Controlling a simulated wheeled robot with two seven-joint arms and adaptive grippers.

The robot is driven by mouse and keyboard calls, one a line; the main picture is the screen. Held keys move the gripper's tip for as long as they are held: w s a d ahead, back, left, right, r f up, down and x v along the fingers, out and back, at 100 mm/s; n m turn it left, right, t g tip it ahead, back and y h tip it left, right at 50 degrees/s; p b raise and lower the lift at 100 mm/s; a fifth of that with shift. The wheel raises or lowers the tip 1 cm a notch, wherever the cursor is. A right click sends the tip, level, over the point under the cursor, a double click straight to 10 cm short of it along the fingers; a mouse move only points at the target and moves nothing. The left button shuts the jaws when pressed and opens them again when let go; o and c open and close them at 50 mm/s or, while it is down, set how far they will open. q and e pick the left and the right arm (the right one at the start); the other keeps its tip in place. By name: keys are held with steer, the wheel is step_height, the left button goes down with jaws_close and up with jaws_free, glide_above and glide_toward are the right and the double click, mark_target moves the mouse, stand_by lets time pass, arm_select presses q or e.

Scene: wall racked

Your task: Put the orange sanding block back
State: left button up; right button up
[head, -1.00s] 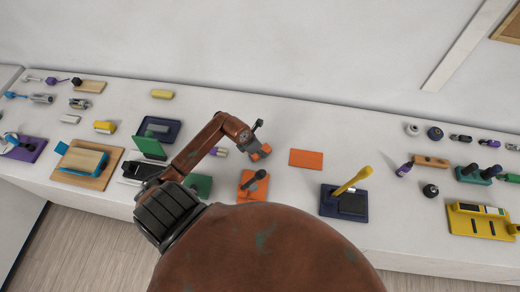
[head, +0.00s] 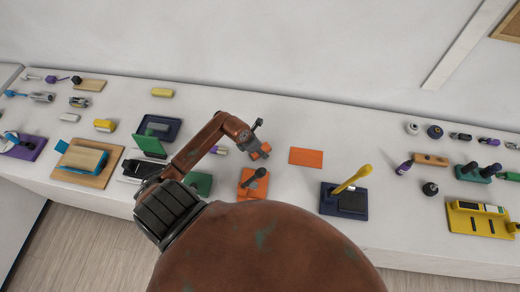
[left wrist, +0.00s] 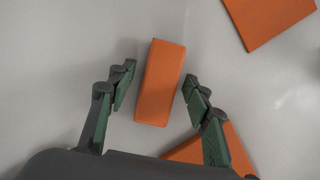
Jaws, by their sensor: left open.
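The orange sanding block (left wrist: 160,82) is a plain rectangular block lying on the white bench. In the left wrist view it sits between the two open finger pairs of my left gripper (left wrist: 157,78), with a gap on each side. In the head view the block (head: 265,148) is partly hidden by my left gripper (head: 259,150). A flat orange rectangle (head: 306,157) lies bare to the right, and its corner also shows in the left wrist view (left wrist: 268,18). An orange base with a dark handle (head: 246,193) stands nearer the front edge. My right gripper is not in view.
A navy tray with a yellow-handled tool (head: 345,202) stands to the right. A green upright piece (head: 150,146) and a navy tray (head: 172,124) stand to the left. A purple-ended cylinder (head: 219,150) lies close left of the gripper. The bench behind is clear.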

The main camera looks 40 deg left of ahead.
arm_select(q)
steer(key=v, duration=0.2)
steer(key=b+v, duration=0.1)
steer(key=v, duration=0.1)
steer(key=b+v, duration=0.1)
steer(key=v, duration=0.1)
steer(key=shift+w+a+r, duration=0.25)
steer(key=shift+w, duration=0.1)
steer(key=shift+v, duration=0.8)
